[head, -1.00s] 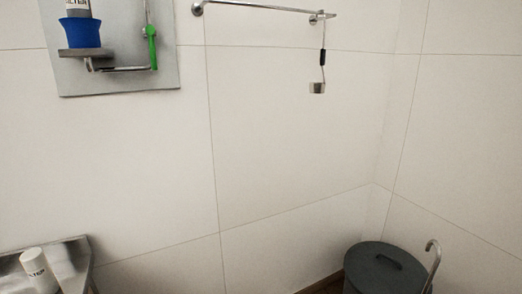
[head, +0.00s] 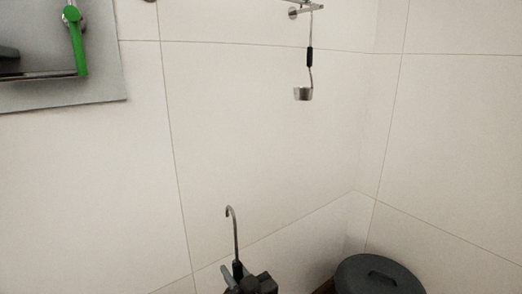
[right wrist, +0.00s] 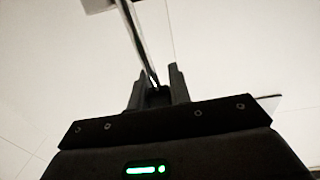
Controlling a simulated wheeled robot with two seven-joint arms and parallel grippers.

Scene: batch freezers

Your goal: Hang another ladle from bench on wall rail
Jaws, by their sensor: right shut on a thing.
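The wall rail (head: 308,8) shows only at its right end, at the top of the head view. One ladle (head: 303,93) hangs from it, cup down, with a black grip on its handle. My right gripper (head: 250,281) is at the bottom of the head view, below and left of the hanging ladle. It is shut on a second ladle (head: 234,228), held near upright with the hook at the top. Its lower part is hidden. In the right wrist view the handle (right wrist: 137,37) runs up from between the fingers (right wrist: 157,88). My left gripper is not in view.
A dark lidded bin (head: 378,276) stands at the lower right by the wall corner. A metal wall panel (head: 98,96) with a green-handled part (head: 77,40) is at the upper left. The tiled wall between the held ladle and the rail is bare.

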